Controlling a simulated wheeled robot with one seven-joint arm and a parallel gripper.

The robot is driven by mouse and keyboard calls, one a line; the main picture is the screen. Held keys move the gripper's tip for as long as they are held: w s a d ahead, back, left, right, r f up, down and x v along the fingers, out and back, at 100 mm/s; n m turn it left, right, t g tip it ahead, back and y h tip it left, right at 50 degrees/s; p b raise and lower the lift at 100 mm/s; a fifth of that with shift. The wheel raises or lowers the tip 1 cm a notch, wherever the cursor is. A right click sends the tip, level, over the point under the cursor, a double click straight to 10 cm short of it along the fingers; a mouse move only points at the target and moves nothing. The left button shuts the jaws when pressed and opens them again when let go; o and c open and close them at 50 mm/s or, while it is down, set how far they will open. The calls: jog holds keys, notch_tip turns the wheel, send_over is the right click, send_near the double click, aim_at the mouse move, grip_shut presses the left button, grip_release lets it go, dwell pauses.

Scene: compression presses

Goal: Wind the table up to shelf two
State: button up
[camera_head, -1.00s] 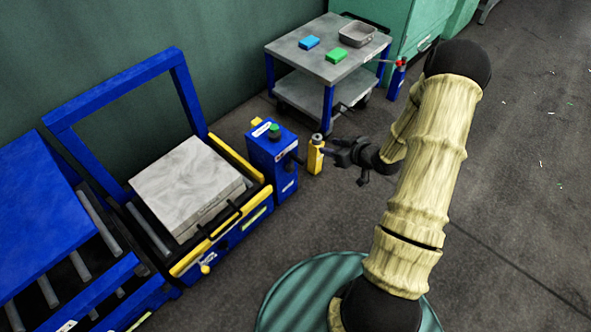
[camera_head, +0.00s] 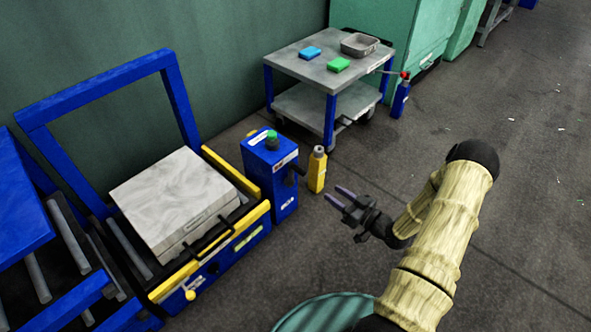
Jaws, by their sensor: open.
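The lift table (camera_head: 235,253) is a blue and yellow frame at the left, with a grey marbled block (camera_head: 172,198) resting on it. The block has black handles on its front side. A small yellow knob (camera_head: 190,295) sticks out of the table's front. A blue post (camera_head: 271,174) with a green knob on top stands at the table's right end, and a dark crank-like part (camera_head: 297,169) shows on its right side. My gripper (camera_head: 337,197) is open and empty, to the right of the post and apart from it, with its fingers pointing left. No shelf marks are legible.
A yellow bottle (camera_head: 317,171) stands on the floor between the post and my gripper. A grey cart (camera_head: 312,60) behind carries a blue block, a green block and a tray. Floor on the right is clear.

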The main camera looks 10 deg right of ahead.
aim_at(292, 166)
jog(key=b+x, duration=0.8)
jog(key=x, duration=0.8)
jog(key=shift+w+a+f, duration=0.2)
jog(key=shift+w+a, duration=0.05)
jog(key=shift+w, duration=0.1)
jog(key=shift+w+a+r, duration=0.1)
jog(key=shift+w+a, duration=0.1)
jog(key=shift+w, duration=0.05)
grip_shut()
